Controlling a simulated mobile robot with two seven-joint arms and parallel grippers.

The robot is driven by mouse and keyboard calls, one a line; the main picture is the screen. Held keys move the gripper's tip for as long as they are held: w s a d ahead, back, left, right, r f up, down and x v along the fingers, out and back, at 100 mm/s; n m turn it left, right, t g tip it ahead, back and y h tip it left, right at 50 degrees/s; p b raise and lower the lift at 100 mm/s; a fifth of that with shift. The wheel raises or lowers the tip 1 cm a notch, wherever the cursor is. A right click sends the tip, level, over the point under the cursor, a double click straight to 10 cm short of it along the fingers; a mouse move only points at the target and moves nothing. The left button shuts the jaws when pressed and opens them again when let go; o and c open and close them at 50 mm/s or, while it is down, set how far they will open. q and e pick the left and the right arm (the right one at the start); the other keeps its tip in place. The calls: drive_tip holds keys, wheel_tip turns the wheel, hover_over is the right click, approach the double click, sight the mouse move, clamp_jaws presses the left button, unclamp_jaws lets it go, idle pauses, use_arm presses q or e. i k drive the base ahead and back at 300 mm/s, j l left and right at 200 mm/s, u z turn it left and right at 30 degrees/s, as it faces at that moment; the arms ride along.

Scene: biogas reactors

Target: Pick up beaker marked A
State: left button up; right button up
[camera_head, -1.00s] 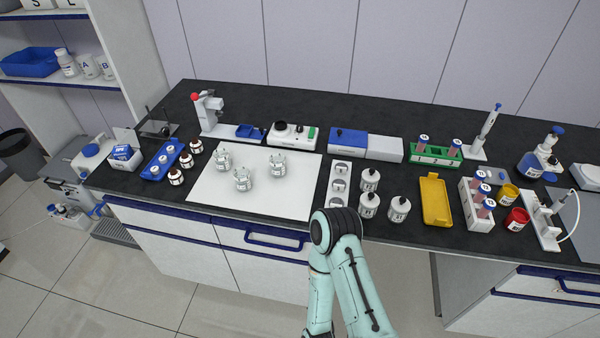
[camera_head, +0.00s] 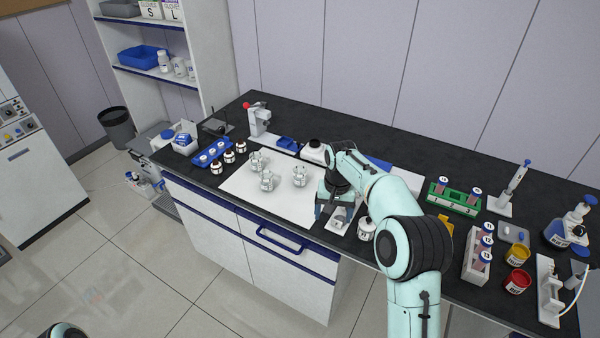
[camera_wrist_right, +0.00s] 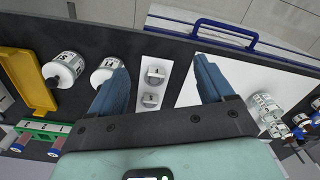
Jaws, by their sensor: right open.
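Three clear glass beakers with labels stand upright on a white mat (camera_head: 240,186): a left one (camera_head: 257,162), a front one (camera_head: 267,181) and a right one (camera_head: 300,176). Their letters are too small to read in the head view, so I cannot tell which is A. My right gripper (camera_head: 333,214) is open and empty, right of the beakers, over the white strip at the mat's right edge. In the right wrist view the open fingers (camera_wrist_right: 160,78) straddle that strip, with glass beakers (camera_wrist_right: 267,110) at the right edge. My left gripper is out of view.
The white strip (camera_wrist_right: 155,87) holds small grey-topped pieces. White bottles (camera_wrist_right: 66,66) stand beside it. White cups (camera_head: 179,67) are on the shelf.

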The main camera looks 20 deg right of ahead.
sight(299, 171)
drive_tip(key=i, duration=0.95)
